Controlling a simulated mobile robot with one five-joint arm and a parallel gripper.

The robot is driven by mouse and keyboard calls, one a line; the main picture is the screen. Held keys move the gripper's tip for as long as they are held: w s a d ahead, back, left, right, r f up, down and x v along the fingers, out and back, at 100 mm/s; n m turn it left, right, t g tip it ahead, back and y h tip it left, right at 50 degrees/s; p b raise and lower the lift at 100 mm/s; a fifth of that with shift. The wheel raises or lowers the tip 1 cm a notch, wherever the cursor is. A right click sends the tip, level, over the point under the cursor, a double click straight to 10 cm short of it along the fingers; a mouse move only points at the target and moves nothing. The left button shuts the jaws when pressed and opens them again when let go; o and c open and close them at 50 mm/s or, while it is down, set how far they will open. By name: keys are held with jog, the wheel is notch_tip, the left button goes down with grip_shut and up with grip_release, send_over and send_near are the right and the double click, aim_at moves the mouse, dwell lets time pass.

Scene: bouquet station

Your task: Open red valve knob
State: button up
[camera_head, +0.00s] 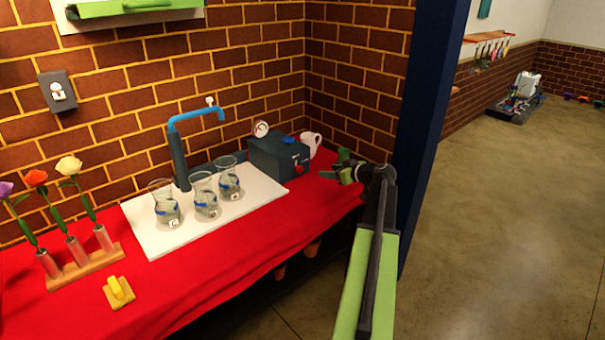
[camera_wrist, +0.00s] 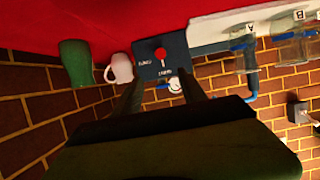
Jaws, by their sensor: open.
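The red valve knob (camera_head: 297,167) is on the front of a dark blue-grey box (camera_head: 272,158) at the back right of the red table. In the wrist view, which is upside down, the red knob (camera_wrist: 160,54) shows as a round head with a short pointer, between white labels. My gripper (camera_head: 337,167) is to the right of the box, at the table's right end. In the wrist view my gripper (camera_wrist: 158,92) has its fingers apart, with nothing between them. The knob is ahead of the fingers and not touched.
Three glass beakers (camera_head: 205,195) stand on a white board (camera_head: 160,238) under a blue tap (camera_head: 195,115). A flower rack (camera_head: 85,268) is at the left. A dark post (camera_head: 430,110) is close right of my arm.

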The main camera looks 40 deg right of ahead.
aim_at(301, 169)
jog(key=b+x, duration=0.6)
jog(key=x, duration=1)
jog(key=shift+w+f, duration=0.1)
jog(key=shift+f, duration=0.2)
jog(key=shift+w+f, duration=0.1)
jog(key=shift+w, duration=0.4)
